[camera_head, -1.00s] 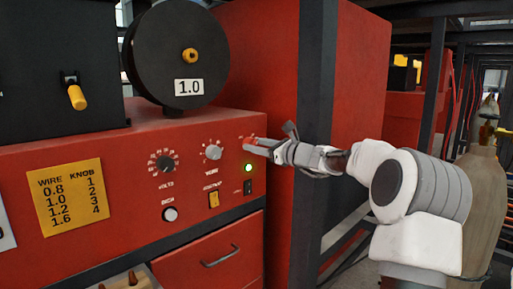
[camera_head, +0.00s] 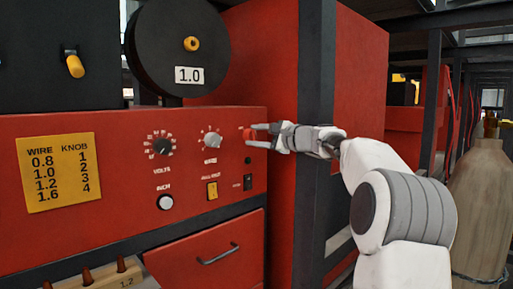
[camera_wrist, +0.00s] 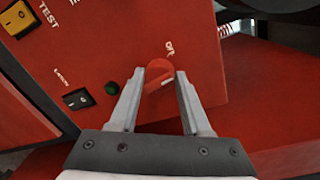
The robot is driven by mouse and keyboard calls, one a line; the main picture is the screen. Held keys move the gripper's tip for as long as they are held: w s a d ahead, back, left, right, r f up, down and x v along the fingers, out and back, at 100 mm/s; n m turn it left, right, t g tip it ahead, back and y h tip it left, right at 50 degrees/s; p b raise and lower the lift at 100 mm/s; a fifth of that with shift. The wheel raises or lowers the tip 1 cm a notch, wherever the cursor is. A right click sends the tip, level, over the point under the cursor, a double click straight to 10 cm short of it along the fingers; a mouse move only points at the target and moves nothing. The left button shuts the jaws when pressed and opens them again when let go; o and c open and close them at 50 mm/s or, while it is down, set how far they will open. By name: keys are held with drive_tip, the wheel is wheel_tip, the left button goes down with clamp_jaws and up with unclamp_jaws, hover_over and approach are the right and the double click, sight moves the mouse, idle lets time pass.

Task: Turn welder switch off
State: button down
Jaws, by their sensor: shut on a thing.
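The welder (camera_head: 110,215) has a red front panel with knobs and switches. A red rotary switch (camera_head: 249,134) sits near the panel's upper right corner. In the wrist view the switch (camera_wrist: 158,72) lies between my two fingers, with a white mark on it and partly readable lettering beside it that looks like "OFF". My gripper (camera_head: 261,135) reaches in from the right and is shut on this switch; its fingers also show in the wrist view (camera_wrist: 158,88). The indicator lamp (camera_head: 248,163) below the switch is dark; in the wrist view it is dark green (camera_wrist: 112,88).
A black rocker switch (camera_head: 248,182) and a yellow switch (camera_head: 212,191) are below and left of my gripper. Two dials, volts (camera_head: 161,147) and wire (camera_head: 211,139), are further left. A dark upright post (camera_head: 315,120) stands close behind my wrist.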

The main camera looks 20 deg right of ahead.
drive_tip(key=n+b, duration=0.3)
drive_tip(key=shift+f+n, duration=0.3)
drive_tip(key=shift+r+n+h+b, duration=0.1)
drive_tip(key=shift+n+h+b, duration=0.2)
drive_tip(key=shift+n+b, duration=1.25)
drive_tip(key=shift+r+n, duration=0.1)
drive_tip(key=shift+n, duration=0.25)
drive_tip(key=shift+c, duration=1.8)
unclamp_jaws()
drive_tip(key=b+v, duration=0.2)
drive_tip(key=v, duration=1.5)
drive_tip(key=shift+s+b, duration=0.25)
drive_tip(key=shift+b, duration=0.05)
drive_tip(key=shift+a, duration=0.1)
